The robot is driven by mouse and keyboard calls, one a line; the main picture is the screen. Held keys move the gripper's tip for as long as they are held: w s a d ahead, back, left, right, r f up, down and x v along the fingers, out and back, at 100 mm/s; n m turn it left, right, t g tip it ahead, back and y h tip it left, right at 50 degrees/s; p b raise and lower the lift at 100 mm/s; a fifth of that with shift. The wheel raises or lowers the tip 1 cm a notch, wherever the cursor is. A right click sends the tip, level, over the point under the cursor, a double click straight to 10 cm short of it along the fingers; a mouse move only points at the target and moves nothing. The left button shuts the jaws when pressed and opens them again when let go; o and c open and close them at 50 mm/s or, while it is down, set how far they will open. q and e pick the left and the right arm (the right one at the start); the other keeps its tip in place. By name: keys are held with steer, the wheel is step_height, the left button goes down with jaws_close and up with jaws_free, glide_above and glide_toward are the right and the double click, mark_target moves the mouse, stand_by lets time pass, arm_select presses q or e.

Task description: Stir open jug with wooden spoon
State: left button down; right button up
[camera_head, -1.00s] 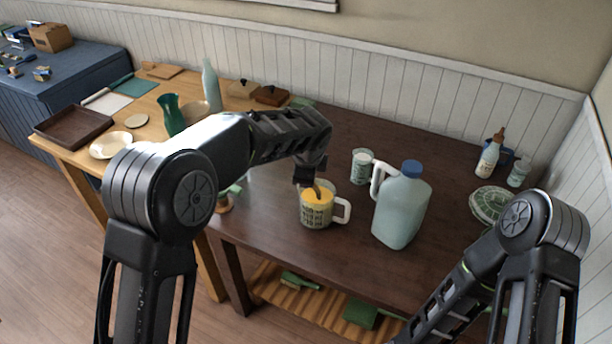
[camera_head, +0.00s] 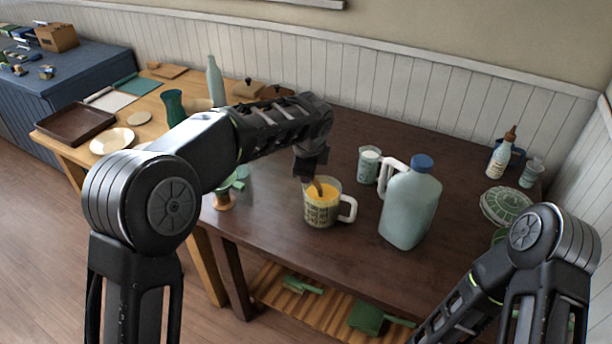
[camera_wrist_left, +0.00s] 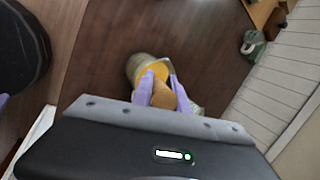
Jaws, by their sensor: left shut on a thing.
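The open jug (camera_head: 321,213) is a clear handled vessel with markings and yellow-orange contents, upright on the dark table. The wooden spoon (camera_head: 318,187) stands tilted with its lower end inside the jug; its bowl is hidden. My left gripper (camera_head: 310,175) is above the jug, shut on the spoon's handle. In the left wrist view the purple fingertips (camera_wrist_left: 165,98) of the left gripper hold the brown spoon handle (camera_wrist_left: 163,95), with the jug (camera_wrist_left: 140,66) just beyond. My right gripper is out of view; only its arm shows at the lower right.
A large jug with a blue cap (camera_head: 409,207) stands close to the right of the open jug. A small glass (camera_head: 369,165) stands behind it. A green-and-wood goblet (camera_head: 224,196) is to the left. Bottles and a patterned bowl (camera_head: 506,207) are at the right.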

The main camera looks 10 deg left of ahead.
arm_select(q)
steer(key=shift+r, duration=0.15)
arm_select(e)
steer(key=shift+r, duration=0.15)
arm_select(q)
step_height(320, 180, up, 16)
steer(key=p, duration=1.2)
steer(key=shift+r, duration=0.15)
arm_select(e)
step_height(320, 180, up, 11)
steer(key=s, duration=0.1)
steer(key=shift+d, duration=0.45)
